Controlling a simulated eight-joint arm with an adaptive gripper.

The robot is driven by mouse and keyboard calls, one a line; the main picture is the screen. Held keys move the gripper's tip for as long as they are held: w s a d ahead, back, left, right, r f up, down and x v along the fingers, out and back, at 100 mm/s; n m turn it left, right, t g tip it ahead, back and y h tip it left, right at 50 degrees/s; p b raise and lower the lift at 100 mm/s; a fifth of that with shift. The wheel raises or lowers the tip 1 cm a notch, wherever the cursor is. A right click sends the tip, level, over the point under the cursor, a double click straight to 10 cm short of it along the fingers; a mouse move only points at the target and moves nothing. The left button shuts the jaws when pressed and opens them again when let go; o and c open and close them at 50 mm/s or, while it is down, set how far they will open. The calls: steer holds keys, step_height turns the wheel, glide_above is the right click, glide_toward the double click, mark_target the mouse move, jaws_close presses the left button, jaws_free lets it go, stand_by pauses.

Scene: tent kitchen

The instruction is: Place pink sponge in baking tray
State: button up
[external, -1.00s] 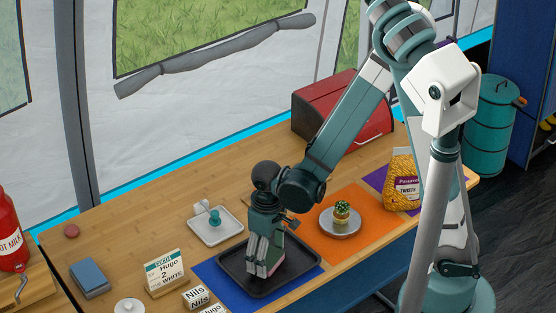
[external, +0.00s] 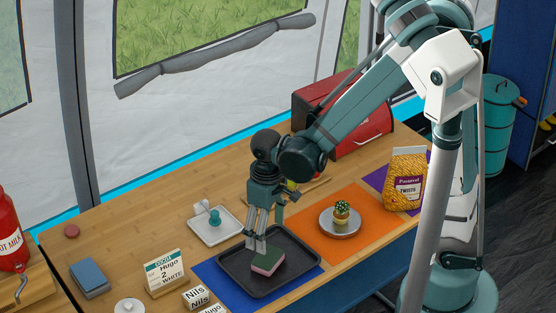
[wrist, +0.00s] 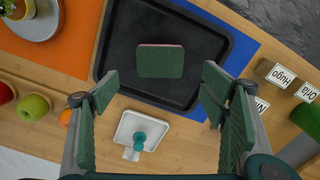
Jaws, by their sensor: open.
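The pink sponge (external: 268,263), with a dark green top layer, lies in the black baking tray (external: 300,277). The tray sits on a blue mat at the front of the table. In the wrist view the sponge (wrist: 160,61) lies flat on the floor of the tray (wrist: 120,40), away from its rim. My gripper (external: 256,246) is open and empty, above the tray near its back edge. In the wrist view its fingers (wrist: 160,95) are spread wide, with the sponge beyond their tips and touching neither.
A white dish (external: 215,226) with a teal item stands behind the tray. An orange mat (external: 365,225) with a cactus on a round plate (external: 340,228) lies to the right. Name blocks (external: 197,297) and a cocoa sign (external: 166,273) stand to the left. Apples (wrist: 34,107) show in the wrist view.

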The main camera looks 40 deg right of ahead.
steer(key=shift+r, duration=1.15)
steer(key=shift+d+r, duration=0.1)
steer(key=s+d+r+m+t, duration=0.2)
steer(key=s+d+r+t, duration=0.1)
steer(key=d+r, duration=0.7)
steer(key=s+d+r+m+t, duration=0.2)
steer(key=s+d+r+t, duration=0.1)
steer(key=d+r, duration=0.7)
steer(key=shift+d+m+t, duration=0.3)
steer(key=shift+d+t, duration=0.3)
steer(key=shift+d, duration=1.3)
steer(key=shift+s, duration=0.1)
